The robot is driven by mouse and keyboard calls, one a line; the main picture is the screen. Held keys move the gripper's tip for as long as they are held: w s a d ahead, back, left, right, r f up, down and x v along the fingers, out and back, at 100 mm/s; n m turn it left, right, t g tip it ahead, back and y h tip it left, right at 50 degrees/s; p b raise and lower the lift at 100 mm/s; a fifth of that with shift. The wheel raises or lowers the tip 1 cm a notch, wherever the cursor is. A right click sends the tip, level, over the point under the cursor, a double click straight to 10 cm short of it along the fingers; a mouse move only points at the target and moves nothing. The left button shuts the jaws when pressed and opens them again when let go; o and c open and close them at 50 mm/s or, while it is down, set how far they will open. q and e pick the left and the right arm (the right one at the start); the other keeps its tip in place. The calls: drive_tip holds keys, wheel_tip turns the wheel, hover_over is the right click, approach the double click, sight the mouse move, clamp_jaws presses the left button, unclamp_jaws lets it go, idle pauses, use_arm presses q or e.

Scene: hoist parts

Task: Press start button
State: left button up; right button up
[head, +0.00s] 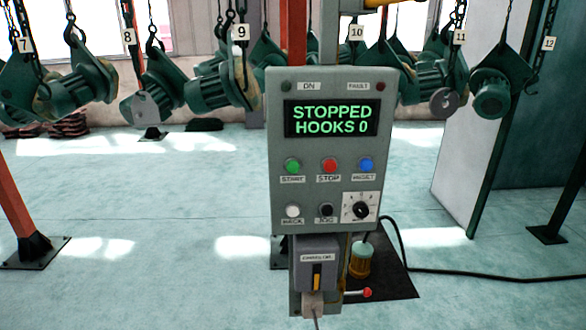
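The green start button (292,166) sits on the left of the upper button row on a grey control panel (325,220), above a label reading START. The panel's screen (332,118) reads "STOPPED HOOKS 0" in green letters. A red stop button (329,166) is in the middle of the row and a blue reset button (366,166) is on the right. Neither of my grippers shows in the head view. Nothing covers the start button.
Below are a white button (292,211), a black button (326,210) and a rotary knob (361,210). Green hoists (492,98) hang on numbered chains behind the panel. A black cable (470,275) runs right across the floor.

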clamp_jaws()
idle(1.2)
